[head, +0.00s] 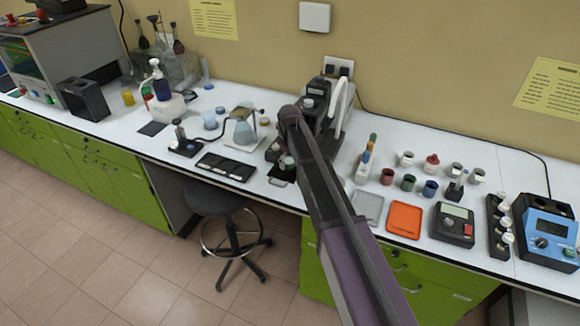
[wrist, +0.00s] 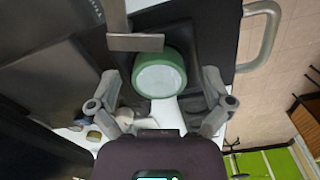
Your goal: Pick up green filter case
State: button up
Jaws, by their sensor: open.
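The green filter case (wrist: 160,60) shows in the wrist view as a round green body with a pale, whitish face. It lies between the two grey fingers of my gripper (wrist: 161,76), with a visible gap on each side. My gripper is open and I see no finger touching the case. In the head view a small green and pale round thing (head: 287,161), seemingly the same case, is at the dark device on the bench, largely hidden by my arm. My gripper is mostly hidden there too.
A dark device (head: 326,100) with a pale curved handle stands around the case. In the wrist view a metal bracket (wrist: 135,42) hangs close above the case.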

dwell(0.5)
jog(key=c, duration=0.9)
